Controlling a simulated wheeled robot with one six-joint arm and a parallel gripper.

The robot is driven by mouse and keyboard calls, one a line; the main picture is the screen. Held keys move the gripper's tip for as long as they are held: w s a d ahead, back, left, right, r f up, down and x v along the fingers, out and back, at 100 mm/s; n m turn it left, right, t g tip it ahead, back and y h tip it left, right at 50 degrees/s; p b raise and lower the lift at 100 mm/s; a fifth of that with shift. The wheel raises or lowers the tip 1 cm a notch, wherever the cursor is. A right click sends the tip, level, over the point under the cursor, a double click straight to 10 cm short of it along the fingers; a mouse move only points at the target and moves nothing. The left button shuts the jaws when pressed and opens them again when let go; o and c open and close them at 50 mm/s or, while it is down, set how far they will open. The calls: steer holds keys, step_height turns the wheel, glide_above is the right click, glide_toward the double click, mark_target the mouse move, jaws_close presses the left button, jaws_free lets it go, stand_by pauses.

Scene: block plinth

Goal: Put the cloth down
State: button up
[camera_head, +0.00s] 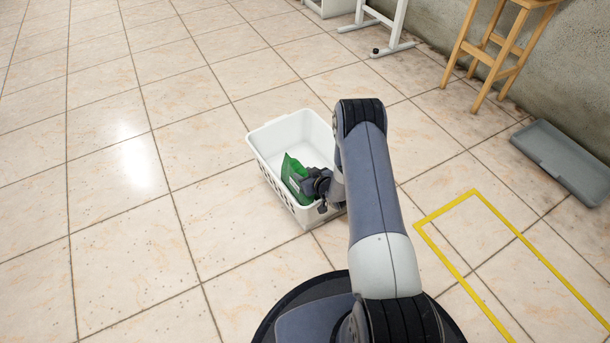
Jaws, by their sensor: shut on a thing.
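A green cloth (291,172) shows inside the outline of a white basket (262,156) with slotted sides on the tiled floor. My gripper (305,186) is shut on the cloth at its right side, at the basket's near end. The gripper's fingertips are partly hidden by the cloth and the wrist. I cannot tell whether the cloth touches the basket's bottom. My arm hides the basket's right side.
A grey tray (564,160) lies by the wall at the right. A wooden stool (496,55) and a white metal frame (391,30) stand at the back. Yellow tape (464,276) marks the floor at the right. The floor at the left is clear.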

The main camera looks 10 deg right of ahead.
steer(key=shift+f+b, duration=0.4)
steer(key=shift+b, duration=0.05)
steer(key=shift+f+b, duration=0.25)
steer(key=shift+b, duration=0.05)
steer(key=o, duration=1.2)
steer(key=shift+r, duration=0.2)
steer(key=shift+r+p, duration=0.65)
steer(key=shift+p, duration=0.3)
steer(key=p+v, duration=0.3)
steer(key=v, duration=0.8)
steer(key=shift+s+d, duration=0.15)
steer(key=shift+s, duration=0.3)
